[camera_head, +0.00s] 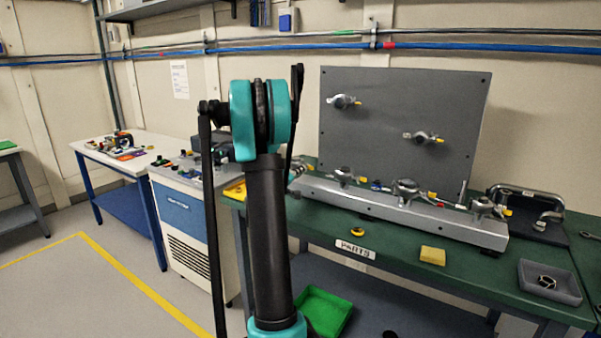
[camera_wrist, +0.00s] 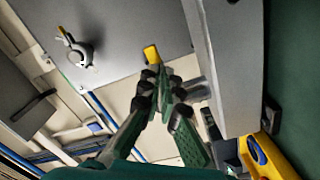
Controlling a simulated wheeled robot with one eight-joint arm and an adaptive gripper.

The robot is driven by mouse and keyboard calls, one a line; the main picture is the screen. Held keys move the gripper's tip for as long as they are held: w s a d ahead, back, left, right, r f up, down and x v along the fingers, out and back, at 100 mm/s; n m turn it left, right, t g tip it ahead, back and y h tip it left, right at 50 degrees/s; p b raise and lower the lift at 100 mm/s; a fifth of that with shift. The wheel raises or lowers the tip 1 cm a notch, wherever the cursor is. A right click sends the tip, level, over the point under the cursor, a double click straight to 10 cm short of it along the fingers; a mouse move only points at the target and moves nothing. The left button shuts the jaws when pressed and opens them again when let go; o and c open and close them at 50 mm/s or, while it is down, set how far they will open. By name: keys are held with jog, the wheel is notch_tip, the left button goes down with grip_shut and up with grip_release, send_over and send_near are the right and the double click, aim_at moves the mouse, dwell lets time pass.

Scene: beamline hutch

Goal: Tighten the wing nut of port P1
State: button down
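Several port fittings with wing nuts and yellow tabs show in the head view. Two are on the upright grey panel (camera_head: 400,100), at upper left (camera_head: 344,102) and right (camera_head: 423,137). Others sit along the silver rail (camera_head: 400,219), including a left one (camera_head: 345,176), a middle one (camera_head: 405,190) and a right one (camera_head: 484,207). No port label is readable, so I cannot tell which is P1. In the wrist view my gripper (camera_wrist: 163,86) has its fingertips close together just below a yellow tab (camera_wrist: 152,53). The fingers hide the fitting there; a grip cannot be made out.
The green bench (camera_head: 390,245) holds a yellow block (camera_head: 432,256), a grey tray (camera_head: 550,283) and a metal-handled item (camera_head: 530,205). A white bench (camera_head: 130,148) stands at left, with open floor before it.

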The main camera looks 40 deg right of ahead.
dwell(0.5)
jog(key=c, duration=2)
grip_release()
jog(key=shift+c, duration=0.2)
jog(key=v, duration=1.2)
jog(key=s+a+f+g+y, duration=0.1)
jog(key=s+a+f+y, duration=0.4)
jog(key=a, duration=0.5)
jog(key=s+a+f+n+g+y, duration=0.1)
jog(key=s+a+f+y, duration=0.5)
jog(key=s+a+f, duration=0.2)
jog(key=s+a+f+n+y, duration=0.1)
jog(key=s+a+f+y, duration=0.4)
jog(key=s+a, duration=0.5)
jog(key=a+f, duration=0.1)
jog(key=a, duration=0.3)
jog(key=shift+s+a+f+g+y, duration=0.15)
jog(key=shift+f+g+y, duration=0.15)
jog(key=shift+g, duration=0.1)
